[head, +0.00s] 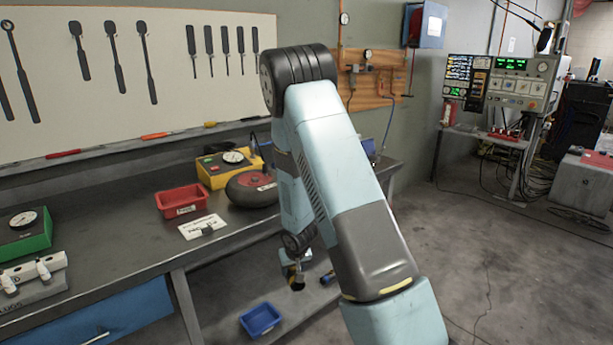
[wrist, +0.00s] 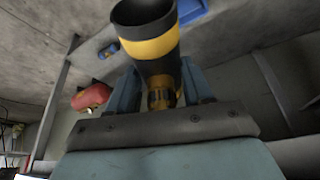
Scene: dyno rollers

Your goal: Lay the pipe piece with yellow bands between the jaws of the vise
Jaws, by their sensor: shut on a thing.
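My gripper (head: 291,268) hangs beside the front of the workbench, low and partly behind my own arm. In the wrist view its two blue fingers (wrist: 160,92) are shut on the pipe piece (wrist: 150,48), a black tube with a yellow band and an open end facing the camera. In the head view the pipe piece (head: 297,284) is a small dark shape below the fingers. I cannot make out the vise in either view; my arm covers part of the bench.
The workbench (head: 110,262) carries a red bin (head: 183,201), a white card (head: 202,227), a dark wheel (head: 250,189), a yellow gauge box (head: 228,167) and a green gauge box (head: 24,231). A blue bin (head: 260,320) sits low below the bench. Floor (head: 480,250) at right is open.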

